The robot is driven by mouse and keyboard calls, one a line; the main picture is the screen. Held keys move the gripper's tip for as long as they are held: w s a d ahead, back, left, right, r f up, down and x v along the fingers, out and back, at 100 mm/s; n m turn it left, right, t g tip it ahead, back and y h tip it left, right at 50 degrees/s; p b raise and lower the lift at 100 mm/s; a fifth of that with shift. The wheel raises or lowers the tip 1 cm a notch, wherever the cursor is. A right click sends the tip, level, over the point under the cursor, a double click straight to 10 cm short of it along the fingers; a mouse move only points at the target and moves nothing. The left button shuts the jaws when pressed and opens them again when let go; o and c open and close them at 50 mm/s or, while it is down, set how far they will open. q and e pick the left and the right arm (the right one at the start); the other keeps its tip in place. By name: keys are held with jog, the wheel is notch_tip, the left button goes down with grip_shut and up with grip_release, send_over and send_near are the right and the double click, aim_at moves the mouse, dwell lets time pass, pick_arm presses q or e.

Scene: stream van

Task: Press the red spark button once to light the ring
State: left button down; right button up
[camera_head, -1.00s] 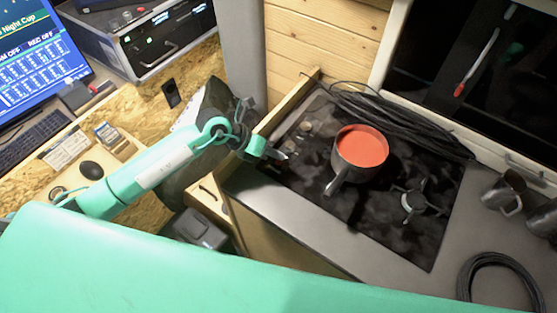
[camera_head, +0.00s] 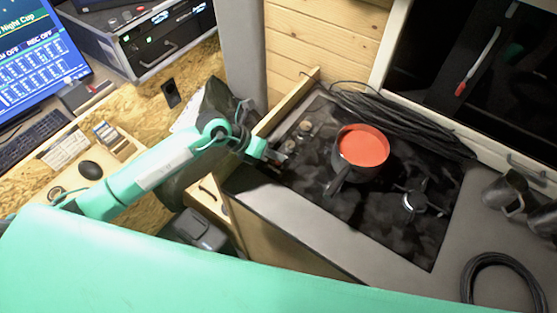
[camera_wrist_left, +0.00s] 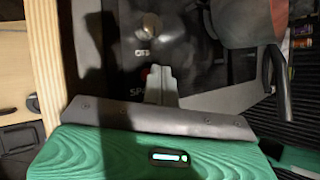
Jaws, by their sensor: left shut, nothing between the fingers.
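The black hob (camera_head: 385,215) is set in the counter, with two knobs (camera_head: 304,126) near its left edge. My left gripper (camera_head: 284,157) is over the hob's left front part, left of the pot. In the left wrist view its fingers (camera_wrist_left: 160,82) are shut and empty. A small bit of the red spark button (camera_wrist_left: 145,73) shows just left of the fingertips, with partly covered lettering below it. The fingers hide the rest, and I cannot tell whether they touch it. A burner ring (camera_head: 414,202) sits at the hob's right; I see no flame. My right gripper is not in view.
A dark pot (camera_head: 342,176) of red liquid stands on the hob, its handle toward the front. Black cable (camera_head: 400,125) lies along the back. A wooden rail (camera_head: 290,102) borders the hob's left side. Mugs (camera_head: 508,194) stand at right.

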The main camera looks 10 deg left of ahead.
pick_arm(q)
jog(key=shift+f+b, duration=0.3)
jog(key=shift+f, duration=0.15)
jog(key=shift+r, duration=0.1)
dwell(0.5)
jog(key=shift+r+p, duration=0.65)
jog(key=shift+r, duration=0.15)
jog(key=shift+r, duration=0.15)
notch_tip(320, 180, up, 5)
jog(key=p, duration=0.3)
dwell(0.6)
